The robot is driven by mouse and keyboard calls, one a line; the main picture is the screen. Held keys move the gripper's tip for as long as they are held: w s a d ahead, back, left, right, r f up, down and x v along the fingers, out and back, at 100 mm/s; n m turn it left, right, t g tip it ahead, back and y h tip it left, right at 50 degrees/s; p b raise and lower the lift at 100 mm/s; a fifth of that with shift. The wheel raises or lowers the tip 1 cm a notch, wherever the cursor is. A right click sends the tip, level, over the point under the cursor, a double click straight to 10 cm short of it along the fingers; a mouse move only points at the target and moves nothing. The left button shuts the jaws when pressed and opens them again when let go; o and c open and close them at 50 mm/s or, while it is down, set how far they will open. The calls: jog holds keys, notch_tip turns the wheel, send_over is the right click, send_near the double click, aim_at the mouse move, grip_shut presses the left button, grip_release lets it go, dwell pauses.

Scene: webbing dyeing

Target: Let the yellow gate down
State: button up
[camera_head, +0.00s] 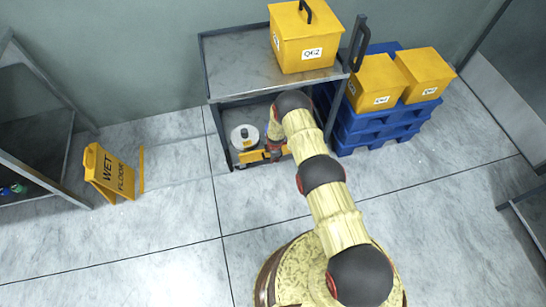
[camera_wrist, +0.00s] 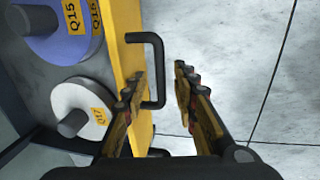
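The yellow gate (camera_head: 248,157) runs along the front of the cart's lower shelf and looks upright; my arm hides part of it. In the wrist view the gate (camera_wrist: 118,42) carries a black U-shaped handle (camera_wrist: 159,68). My gripper (camera_wrist: 158,82) is open, with one finger on each side of the handle's outer bar as seen in this view. I cannot tell whether either finger touches it. In the head view my gripper (camera_head: 274,150) is low at the gate.
Behind the gate lie a white spool marked Q17 (camera_wrist: 82,105) and a blue-purple spool (camera_wrist: 62,38). The grey cart (camera_head: 225,82) bears a yellow box (camera_head: 303,40). Blue pallets (camera_head: 375,135) with yellow boxes stand right. A wet floor sign (camera_head: 112,172) stands left. Floor in front is clear.

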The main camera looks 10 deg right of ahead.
jog(key=shift+c, duration=1)
grip_shut()
